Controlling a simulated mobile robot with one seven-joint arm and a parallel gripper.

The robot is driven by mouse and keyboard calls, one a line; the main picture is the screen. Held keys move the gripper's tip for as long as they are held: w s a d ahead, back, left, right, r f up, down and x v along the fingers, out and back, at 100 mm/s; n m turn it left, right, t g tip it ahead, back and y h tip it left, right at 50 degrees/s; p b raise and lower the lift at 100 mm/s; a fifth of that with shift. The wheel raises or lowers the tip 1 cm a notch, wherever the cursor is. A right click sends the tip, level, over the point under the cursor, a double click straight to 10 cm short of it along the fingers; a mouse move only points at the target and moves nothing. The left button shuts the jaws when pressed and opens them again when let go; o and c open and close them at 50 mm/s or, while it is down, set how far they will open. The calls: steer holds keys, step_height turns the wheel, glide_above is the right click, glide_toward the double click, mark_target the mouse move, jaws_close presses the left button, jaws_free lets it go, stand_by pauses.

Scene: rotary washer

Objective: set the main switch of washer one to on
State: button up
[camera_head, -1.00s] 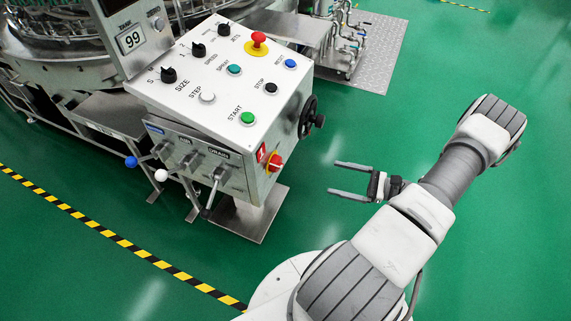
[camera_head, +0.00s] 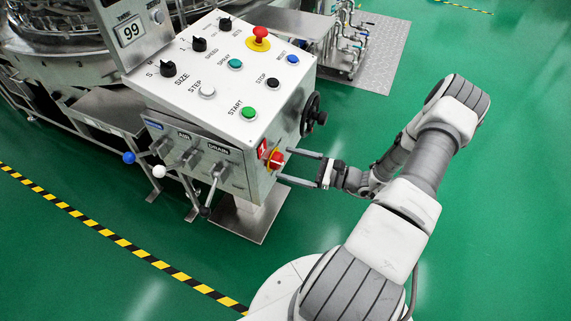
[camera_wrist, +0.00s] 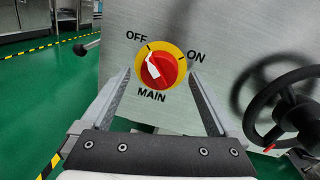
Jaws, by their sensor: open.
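The main switch (camera_wrist: 160,68) is a red rotary knob on a yellow disc, on the steel side of the washer's control box. In the wrist view its white pointer is turned up and left, toward the OFF mark, with ON at the upper right and MAIN below. It also shows in the head view (camera_head: 276,159). My gripper (camera_wrist: 158,88) is open and empty, facing the panel. Its two fingers lie to the left and right of the knob in the wrist view. In the head view my gripper (camera_head: 298,167) has its fingertips close to the knob; I cannot tell whether they touch.
A black handwheel (camera_wrist: 284,101) sticks out to the right of the switch. The control box (camera_head: 172,95) carries several buttons and knobs on top. Levers with blue and white balls (camera_head: 159,172) stick out at its front. Green floor to the right is clear.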

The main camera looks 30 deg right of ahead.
steer(key=shift+x, duration=0.85)
steer(key=c, duration=1.4)
